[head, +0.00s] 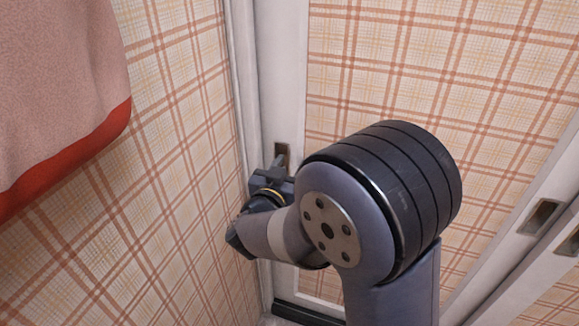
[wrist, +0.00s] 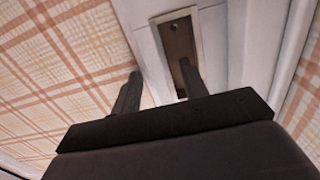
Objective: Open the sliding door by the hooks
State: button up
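The sliding door, with a white frame (head: 283,75) and a plaid panel (head: 400,100), stands ahead in the head view. A dark recessed pull (head: 282,152) is set in its left frame edge. It also shows in the wrist view (wrist: 177,45). My gripper (head: 275,172) is at the pull, partly hidden by my arm. In the wrist view my gripper (wrist: 160,67) has its two fingers apart with nothing between them. One fingertip overlaps the lower end of the pull; whether it is inside the recess I cannot tell. The other is over the plaid panel. No hooks are visible.
A plaid wall (head: 175,150) runs close along the left of my gripper. A pink cloth with a red edge (head: 60,90) hangs at the upper left. Two more recessed pulls (head: 540,216) show on white frames at the right.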

grip_shut()
dwell(0.3)
jog(key=shift+d, duration=0.1)
